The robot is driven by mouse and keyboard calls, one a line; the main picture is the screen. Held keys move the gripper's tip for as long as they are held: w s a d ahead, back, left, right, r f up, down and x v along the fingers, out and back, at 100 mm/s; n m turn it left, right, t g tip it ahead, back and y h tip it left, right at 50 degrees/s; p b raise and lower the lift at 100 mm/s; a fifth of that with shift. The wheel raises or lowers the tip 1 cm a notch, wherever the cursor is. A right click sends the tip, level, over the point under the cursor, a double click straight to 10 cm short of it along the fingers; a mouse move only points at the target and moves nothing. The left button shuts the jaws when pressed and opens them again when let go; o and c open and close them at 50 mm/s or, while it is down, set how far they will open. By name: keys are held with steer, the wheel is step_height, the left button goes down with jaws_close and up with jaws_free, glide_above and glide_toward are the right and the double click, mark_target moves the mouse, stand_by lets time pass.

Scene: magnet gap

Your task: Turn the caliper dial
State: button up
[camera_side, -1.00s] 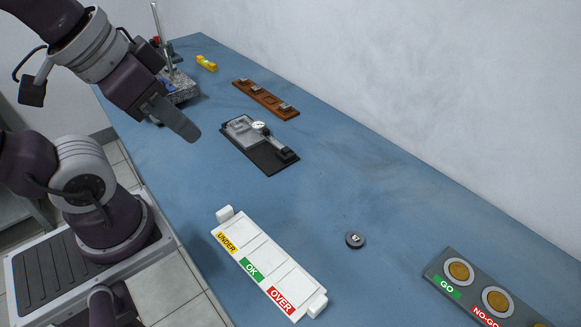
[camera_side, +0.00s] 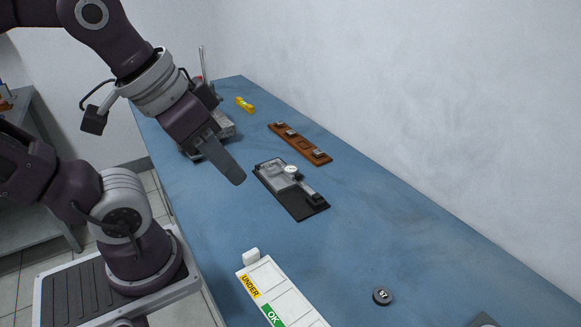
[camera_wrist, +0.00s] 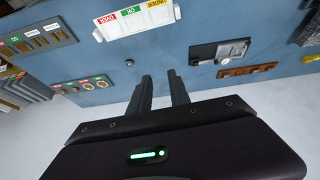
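The caliper is a grey-and-black device on a dark base plate (camera_side: 303,207) on the blue table, with a small round white dial (camera_side: 291,169) near its middle. It also shows in the wrist view as a grey-and-black caliper (camera_wrist: 215,50), right of my fingers. My gripper (camera_side: 240,182) hangs above the table, left of the caliper in the side view and apart from it. In the wrist view a gap shows between the two fingers of my gripper (camera_wrist: 159,75), with nothing between them. The dial's reading is too small to make out.
A brown wooden rack (camera_side: 300,145) lies behind the caliper. A yellow block (camera_side: 245,104) lies farther back. The table between tray and caliper is clear.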

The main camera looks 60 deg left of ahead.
steer(key=o, duration=0.7)
steer(key=w+a+r+n+g+h, duration=0.1)
steer(key=w+a+n, duration=0.1)
steer(key=w+n, duration=0.3)
steer(key=w, duration=0.4)
steer(key=shift+a+r+g, duration=0.3)
steer(key=shift+a+r, duration=0.05)
steer(key=shift+r, duration=0.05)
steer(key=shift+o, duration=0.2)
steer(key=w+a+f+n, duration=0.1)
steer(key=w+a+n, duration=0.2)
steer(key=w, duration=0.3)
steer(key=shift+w+a+g+h, duration=0.15)
steer(key=shift+a+g+h, duration=0.15)
steer(key=shift+a, duration=0.05)
steer(key=n+g+y, duration=0.2)
steer(key=n+g, duration=0.1)
steer(key=n, duration=0.9)
glide_toward(291, 168)
steer(key=shift+f, duration=0.1)
step_height(291, 168, down, 7)
steer(key=shift+a+r, duration=0.1)
steer(key=shift+a, duration=0.05)
steer(key=shift+f, duration=0.4)
steer(key=shift+c, duration=0.2)
